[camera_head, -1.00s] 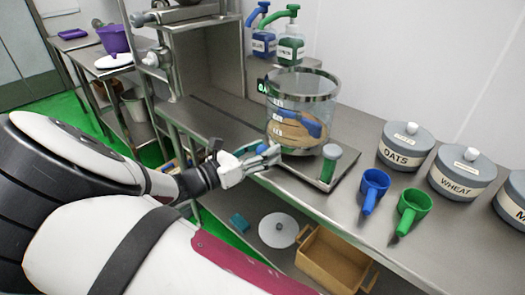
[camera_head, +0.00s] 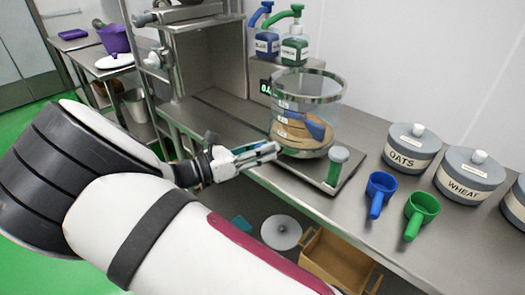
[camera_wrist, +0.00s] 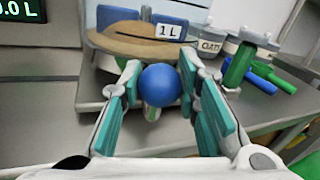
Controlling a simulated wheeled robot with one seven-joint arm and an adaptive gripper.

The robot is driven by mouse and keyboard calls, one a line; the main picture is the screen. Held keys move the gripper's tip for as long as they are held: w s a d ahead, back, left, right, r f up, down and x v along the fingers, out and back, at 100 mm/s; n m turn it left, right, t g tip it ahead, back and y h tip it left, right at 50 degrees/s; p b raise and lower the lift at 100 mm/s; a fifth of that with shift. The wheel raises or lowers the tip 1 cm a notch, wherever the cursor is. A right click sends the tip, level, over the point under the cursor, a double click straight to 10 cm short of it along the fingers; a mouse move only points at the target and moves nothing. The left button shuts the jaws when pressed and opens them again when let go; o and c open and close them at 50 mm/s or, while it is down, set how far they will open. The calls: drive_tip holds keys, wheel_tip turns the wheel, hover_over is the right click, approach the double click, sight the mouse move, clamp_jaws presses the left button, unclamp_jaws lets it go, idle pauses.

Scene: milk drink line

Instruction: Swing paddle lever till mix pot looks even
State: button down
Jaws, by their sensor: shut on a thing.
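The mix pot (camera_head: 307,108) is a clear cylinder with a metal rim and volume labels, standing on the counter. Tan contents (camera_head: 292,131) fill its lower part, with a blue patch (camera_head: 318,130) at the right that stands out from the tan. In the wrist view the pot's tan contents (camera_wrist: 135,40) show behind a "1 L" label. My gripper (camera_head: 276,149) is at the pot's lower left front. In the wrist view its fingers (camera_wrist: 160,68) are closed around a blue ball knob (camera_wrist: 160,88), the lever's end. The lever's rod is mostly hidden.
Blue (camera_head: 378,193) and green (camera_head: 419,213) scoops and lidded canisters, one marked OATS (camera_head: 411,148), are farther right. Pump bottles (camera_head: 293,46) stand behind. A tan crate (camera_head: 335,262) sits on the lower shelf.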

drive_tip(key=shift+m+g+h, duration=0.4)
drive_tip(key=shift+m+g, duration=0.2)
drive_tip(key=shift+g, duration=0.2)
drive_tip(key=w, duration=0.1)
drive_tip(key=w+a+b, duration=0.1)
drive_tip(key=w, duration=0.1)
drive_tip(key=w+a, duration=0.1)
drive_tip(key=w, duration=0.1)
drive_tip(key=shift+a+b, duration=0.2)
drive_tip(key=shift+b, duration=0.1)
drive_tip(key=shift+w+a, duration=0.2)
drive_tip(key=shift+w, duration=0.65)
drive_tip(key=c, duration=1.2)
unclamp_jaws()
drive_tip(key=shift+a, duration=0.1)
drive_tip(key=v, duration=1.1)
drive_tip(key=shift+s+a, duration=0.15)
drive_tip(key=shift+a, duration=0.25)
